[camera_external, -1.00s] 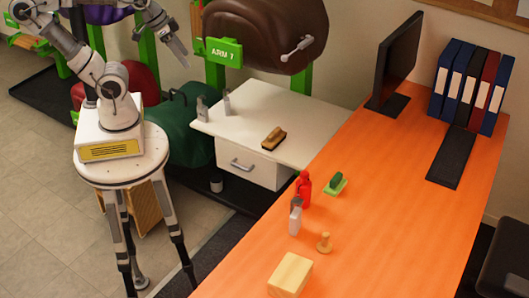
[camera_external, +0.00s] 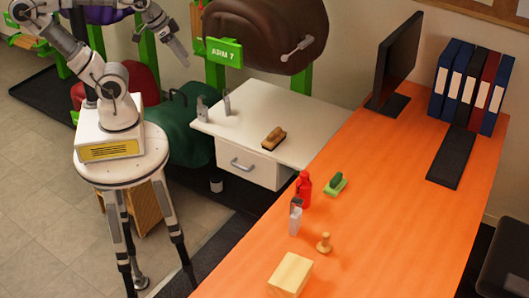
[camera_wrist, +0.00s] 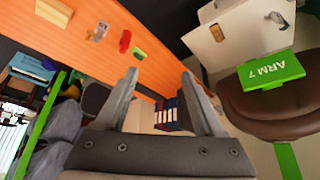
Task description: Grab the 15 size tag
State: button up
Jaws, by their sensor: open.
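No tag with a readable 15 shows in either view. Two small grey upright pieces, a left one (camera_external: 202,110) and a right one (camera_external: 227,102), stand on the left part of the white cabinet top (camera_external: 300,110); I cannot read any number on them. A green sign (camera_external: 224,52) reading ARM 7 is beside the brown saddle form; it also shows in the wrist view (camera_wrist: 270,69). My gripper (camera_wrist: 159,74) is open and empty, with both fingers apart. In the external view my gripper (camera_external: 180,50) hangs in the air left of the green sign, apart from everything.
A brown brush (camera_external: 274,138) lies on the white top. The orange desk (camera_external: 400,190) holds a wooden block (camera_external: 290,274), a wooden stamp (camera_external: 324,243), a red bottle (camera_external: 304,188), a green-handled item (camera_external: 336,183), a monitor (camera_external: 396,60) and several binders (camera_external: 470,85). The saddle form (camera_external: 270,30) stands behind the cabinet.

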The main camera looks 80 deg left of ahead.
jog(key=w+d+f+m+t+h+b, duration=0.1)
jog(key=w+d+f+m+t+b, duration=0.2)
jog(key=w+f, duration=0.7)
jog(key=w+d+f+m+b, duration=0.25)
jog(key=w+f+b, duration=0.25)
jog(key=w+f, duration=0.45)
jog(key=d+f+m+t+h+b, duration=0.1)
jog(key=d+f+t+h+b, duration=0.2)
jog(key=d+f+b, duration=0.5)
jog(key=d+f+t+h+b, duration=0.2)
jog(key=d+f+h+b, duration=0.4)
jog(key=d+f+b, duration=0.2)
notch_tip(320, 180, down, 5)
jog(key=shift+w+r+m+t+h+b, duration=0.15)
jog(key=shift+m+t+h+b, duration=0.2)
jog(key=shift+b, duration=0.9)
jog(key=shift+w+d+b, duration=0.1)
jog(key=shift+d+b, duration=0.15)
jog(key=shift+b, duration=0.7)
